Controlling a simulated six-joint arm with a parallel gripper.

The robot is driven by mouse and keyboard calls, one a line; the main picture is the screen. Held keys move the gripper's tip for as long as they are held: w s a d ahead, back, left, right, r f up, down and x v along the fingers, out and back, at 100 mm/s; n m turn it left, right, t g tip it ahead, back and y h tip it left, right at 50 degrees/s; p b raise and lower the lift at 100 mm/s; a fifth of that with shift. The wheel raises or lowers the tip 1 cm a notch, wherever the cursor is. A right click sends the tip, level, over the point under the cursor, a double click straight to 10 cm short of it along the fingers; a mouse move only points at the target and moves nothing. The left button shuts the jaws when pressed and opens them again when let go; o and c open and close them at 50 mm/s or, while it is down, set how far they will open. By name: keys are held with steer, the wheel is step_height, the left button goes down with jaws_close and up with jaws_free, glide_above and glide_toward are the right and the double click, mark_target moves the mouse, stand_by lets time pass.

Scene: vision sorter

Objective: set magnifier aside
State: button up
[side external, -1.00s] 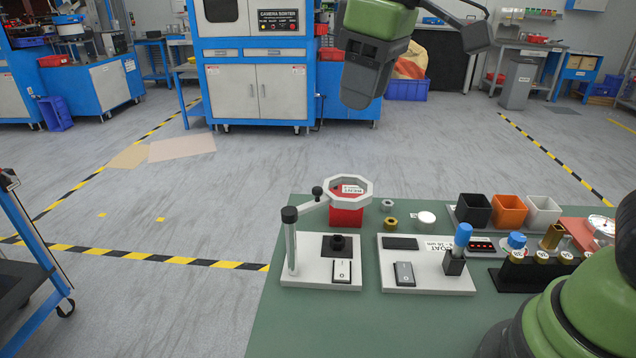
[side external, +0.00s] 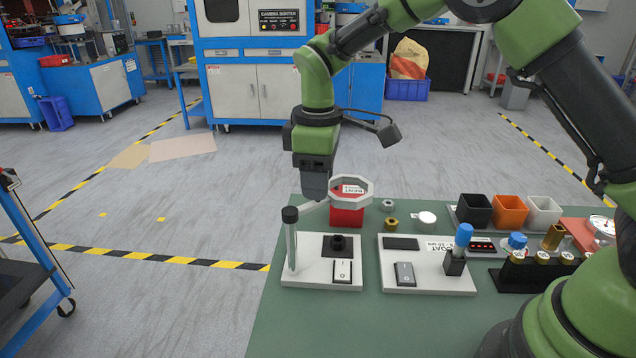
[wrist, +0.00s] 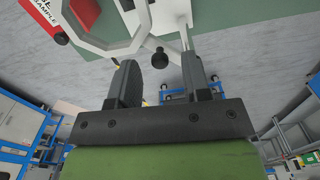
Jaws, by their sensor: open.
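The magnifier (side external: 366,193) is a pale octagonal ring on a swing arm. The arm joins a post (side external: 291,246) with a black cap on a white base plate (side external: 310,279). The ring sits over a red bin (side external: 346,217). My gripper (side external: 316,197) points down at the swing arm and hides its black ball knob in the side view. In the wrist view, the knob (wrist: 160,58) shows between the two open fingers of my gripper (wrist: 162,68). I cannot tell whether either finger touches it. The ring (wrist: 92,44) is also in the wrist view, at upper left.
A second white plate (side external: 428,281) with a blue-topped post (side external: 463,236) stands to the right. Black, orange (side external: 510,211) and white cups stand behind it. Small metal rings (side external: 389,205) lie on the green table (side external: 330,325).

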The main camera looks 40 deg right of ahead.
steer(key=shift+f, duration=0.7)
jaws_close()
steer(key=shift+w, duration=0.1)
steer(key=shift+w+a+n, duration=0.25)
steer(key=shift+w+n, duration=0.4)
steer(key=shift+n, duration=1)
steer(key=shift+w+a+n, duration=0.25)
steer(key=shift+w+n, duration=0.45)
steer(key=shift+n, duration=1)
steer(key=shift+w+a+n, duration=0.25)
steer(key=shift+w+n, duration=0.4)
steer(key=shift+n, duration=1)
